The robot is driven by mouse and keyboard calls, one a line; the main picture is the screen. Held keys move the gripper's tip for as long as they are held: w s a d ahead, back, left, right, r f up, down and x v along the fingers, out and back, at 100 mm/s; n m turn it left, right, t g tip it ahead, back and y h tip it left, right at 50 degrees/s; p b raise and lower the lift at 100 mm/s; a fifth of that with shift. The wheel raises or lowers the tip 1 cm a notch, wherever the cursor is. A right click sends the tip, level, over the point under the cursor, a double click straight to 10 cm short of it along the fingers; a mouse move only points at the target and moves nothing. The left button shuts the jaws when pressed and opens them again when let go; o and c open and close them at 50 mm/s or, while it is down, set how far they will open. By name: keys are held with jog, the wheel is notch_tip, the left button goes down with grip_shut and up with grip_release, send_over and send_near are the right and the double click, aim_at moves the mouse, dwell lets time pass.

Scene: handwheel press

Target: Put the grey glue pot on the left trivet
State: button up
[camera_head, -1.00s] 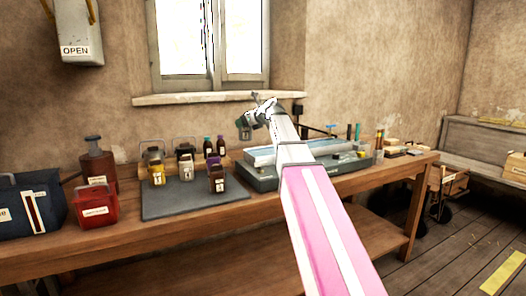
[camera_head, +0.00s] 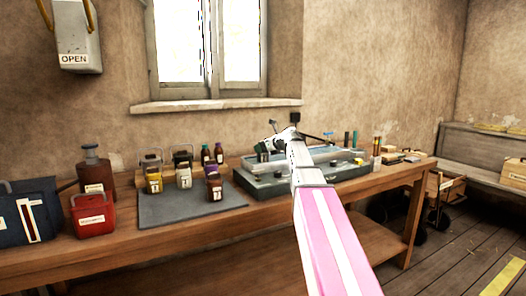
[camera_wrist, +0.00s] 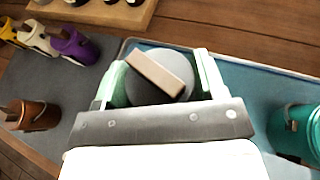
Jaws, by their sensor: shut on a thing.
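The grey glue pot (camera_wrist: 152,92) sits between the jaws in the wrist view; its round grey top and a tan bar across it show, while its sides and base are hidden. My gripper (camera_wrist: 160,80), with pale green fingers, is shut on it. In the head view my gripper (camera_head: 268,148) is over the left part of the blue-grey tray (camera_head: 245,181), too small there to tell the pot's height. The wrist view shows the pot above the left border of the tray, beside the grey mat. I cannot make out the left trivet in either view.
A teal pot (camera_wrist: 300,132) stands at the right in the wrist view. A red can (camera_head: 93,215) is at the bench's left. The mat's front is clear.

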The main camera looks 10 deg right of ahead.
jog(key=shift+f, duration=0.5)
jog(key=shift+f, duration=0.1)
jog(key=o, duration=1.5)
jog(key=shift+s, duration=0.1)
jog(key=v, duration=1.2)
